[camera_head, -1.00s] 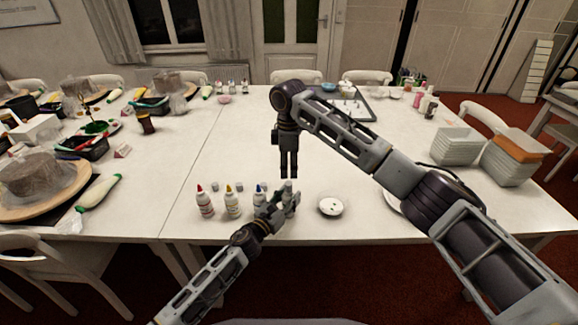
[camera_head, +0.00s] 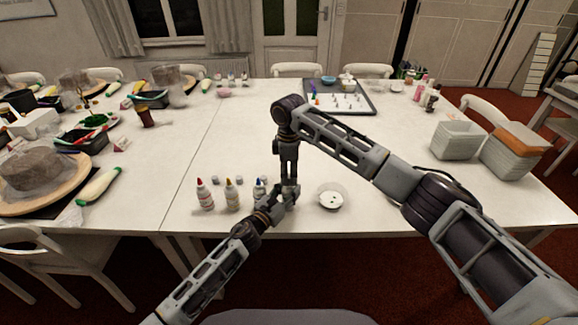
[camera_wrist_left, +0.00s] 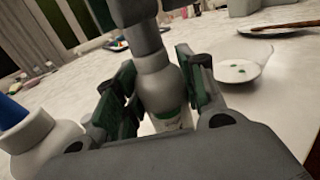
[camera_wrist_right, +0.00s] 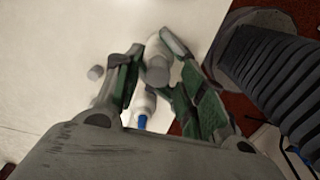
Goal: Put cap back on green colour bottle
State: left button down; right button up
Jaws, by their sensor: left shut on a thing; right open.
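My left gripper (camera_head: 279,204) is shut on the green colour bottle (camera_wrist_left: 170,117), a white bottle with green on its label, near the table's front edge. In the left wrist view the bottle stands between the fingers, with a grey upper part (camera_wrist_left: 158,85). My right gripper (camera_head: 289,183) points down directly above the left one. In the right wrist view its open fingers lie on either side of a grey rounded top (camera_wrist_right: 157,70). No green tip shows. Whether this grey top is the cap, and whether it is seated, I cannot tell.
Red-tipped (camera_head: 204,195), yellow-tipped (camera_head: 232,195) and blue-tipped (camera_head: 259,189) bottles stand just left of the grippers. A loose grey cap (camera_wrist_right: 95,72) sits on the table. A small white dish (camera_head: 331,204) with dark spots lies to the right.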

jog(key=shift+f, duration=1.05)
grip_shut()
pick_arm(q)
jog(key=shift+a, duration=0.1)
pick_arm(e)
jog(key=m, duration=0.5)
jog(key=shift+s+a+m, duration=0.15)
jog(key=shift+m, duration=0.25)
pick_arm(q)
jog(key=shift+w, duration=0.1)
pick_arm(e)
jog(key=m, duration=0.6)
jog(key=shift+a+m, duration=0.1)
jog(key=shift+m, duration=0.2)
jog(key=shift+o, duration=0.2)
grip_release()
jog(key=shift+o, duration=0.2)
